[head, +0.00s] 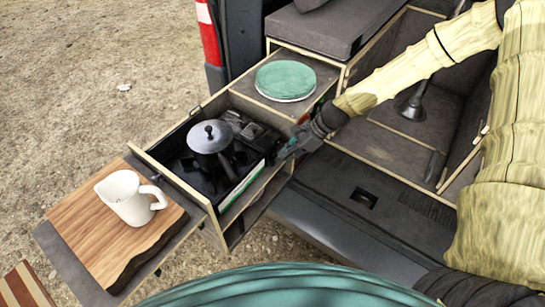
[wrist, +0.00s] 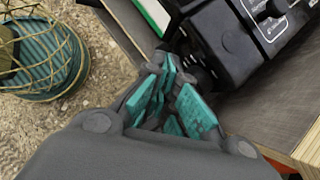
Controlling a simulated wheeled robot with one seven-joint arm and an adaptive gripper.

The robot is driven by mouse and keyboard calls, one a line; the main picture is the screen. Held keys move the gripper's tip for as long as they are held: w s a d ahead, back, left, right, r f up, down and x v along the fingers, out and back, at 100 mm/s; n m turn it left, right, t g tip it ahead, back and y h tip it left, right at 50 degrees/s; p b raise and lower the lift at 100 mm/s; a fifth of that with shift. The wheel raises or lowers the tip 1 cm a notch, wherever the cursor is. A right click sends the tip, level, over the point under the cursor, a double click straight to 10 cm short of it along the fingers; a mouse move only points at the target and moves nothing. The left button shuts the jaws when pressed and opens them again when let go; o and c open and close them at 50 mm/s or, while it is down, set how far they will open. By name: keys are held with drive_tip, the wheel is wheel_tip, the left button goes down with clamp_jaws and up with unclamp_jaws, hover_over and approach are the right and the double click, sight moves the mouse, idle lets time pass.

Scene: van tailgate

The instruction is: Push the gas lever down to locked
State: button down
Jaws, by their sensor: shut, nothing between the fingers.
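The black camp stove (head: 187,170) sits in the pulled-out drawer, with a lidded grey pot (head: 209,137) on it. My gripper (head: 285,152) is at the stove's right side, by the drawer's edge. In the wrist view the gripper (wrist: 170,74) is shut and empty, its teal fingertips close against the end of the stove's black control housing (wrist: 228,38). A dark knob (wrist: 272,8) shows on the housing's labelled face. I cannot make out the gas lever clearly; the fingertips cover part of the housing's end. Contact cannot be told.
The drawer wall (head: 232,195) runs close beside my gripper. Open gravel lies to the left.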

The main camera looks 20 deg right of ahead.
drive_tip(key=v, duration=1.2)
idle(0.4)
idle(0.4)
drive_tip(key=s+a+f+n+g+h+b, duration=0.1)
drive_tip(key=s+a+f+n+h, duration=0.1)
drive_tip(key=s+f+n, duration=0.5)
drive_tip(key=s+a+f+n+h+b, duration=0.1)
drive_tip(key=s+a+f+h, duration=0.1)
drive_tip(key=s+f, duration=0.65)
drive_tip(key=s+a+f+n+h+b, duration=0.2)
drive_tip(key=s+f+n, duration=1)
drive_tip(key=s, duration=0.6)
wheel_tip(320, 180, down, 2)
drive_tip(key=shift+s+a+f+g+h+b, duration=0.15)
drive_tip(key=shift+a+g+h+b, duration=0.25)
drive_tip(key=shift+a+h, duration=0.25)
